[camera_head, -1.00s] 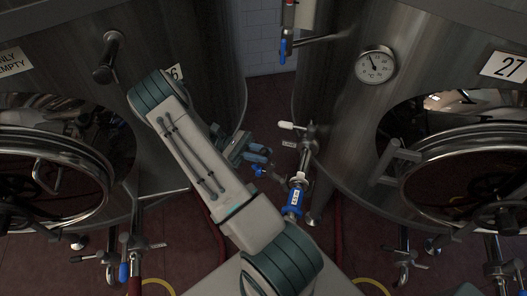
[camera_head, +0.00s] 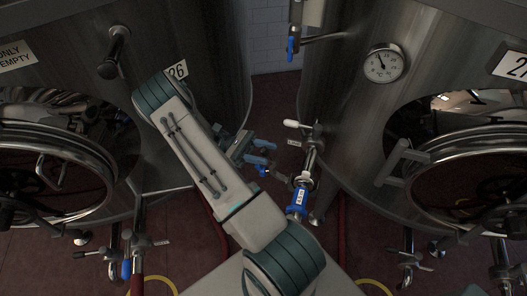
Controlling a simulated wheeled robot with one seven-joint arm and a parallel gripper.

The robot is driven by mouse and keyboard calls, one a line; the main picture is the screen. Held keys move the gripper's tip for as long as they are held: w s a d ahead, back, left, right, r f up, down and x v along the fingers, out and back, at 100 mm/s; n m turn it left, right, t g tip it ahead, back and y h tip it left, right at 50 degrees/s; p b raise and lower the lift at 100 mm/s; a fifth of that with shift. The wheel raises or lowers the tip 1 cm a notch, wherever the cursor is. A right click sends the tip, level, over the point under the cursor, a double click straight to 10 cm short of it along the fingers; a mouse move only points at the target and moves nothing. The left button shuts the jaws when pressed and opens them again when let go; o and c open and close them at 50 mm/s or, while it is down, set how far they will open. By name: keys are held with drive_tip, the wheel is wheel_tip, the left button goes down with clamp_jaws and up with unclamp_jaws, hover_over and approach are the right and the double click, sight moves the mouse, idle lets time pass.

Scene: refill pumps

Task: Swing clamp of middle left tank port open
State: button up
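My gripper (camera_head: 264,154) has blue fingertips and is left of the port assembly between the two tanks. Its fingertips look spread apart, with nothing visible between them. The port assembly (camera_head: 311,158) on the right tank is a steel pipe with a white-tipped handle. Its clamp (camera_head: 302,181) sits around the joint above a blue coupling (camera_head: 297,200) with a white label. A small part sticks out left from the clamp, close to the fingertips; whether they touch cannot be told. Whether the clamp is fastened is too small to tell.
The left steel tank (camera_head: 215,35) carries label 26, and the right tank (camera_head: 345,110) has a dial gauge (camera_head: 384,63). Round hatches are at both sides. Another port with a valve (camera_head: 125,245) is low on the left. A blue-handled valve (camera_head: 291,45) hangs at top centre.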

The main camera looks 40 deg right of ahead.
wheel_tip(320, 180, up, 4)
drive_tip(key=shift+f, duration=0.1)
drive_tip(key=s+d+r+b, duration=0.1)
drive_tip(key=s+d+r, duration=0.5)
drive_tip(key=s, duration=0.4)
drive_tip(key=shift+r, duration=0.6)
drive_tip(key=shift+w+r, duration=0.1)
drive_tip(key=w+a+r+p, duration=0.1)
drive_tip(key=w+a+p, duration=0.1)
drive_tip(key=w, duration=0.4)
drive_tip(key=w+a+r+p, duration=0.2)
drive_tip(key=w+a+p, duration=0.1)
drive_tip(key=w+p, duration=0.2)
drive_tip(key=shift+w+p, duration=0.3)
drive_tip(key=shift+w, duration=0.9)
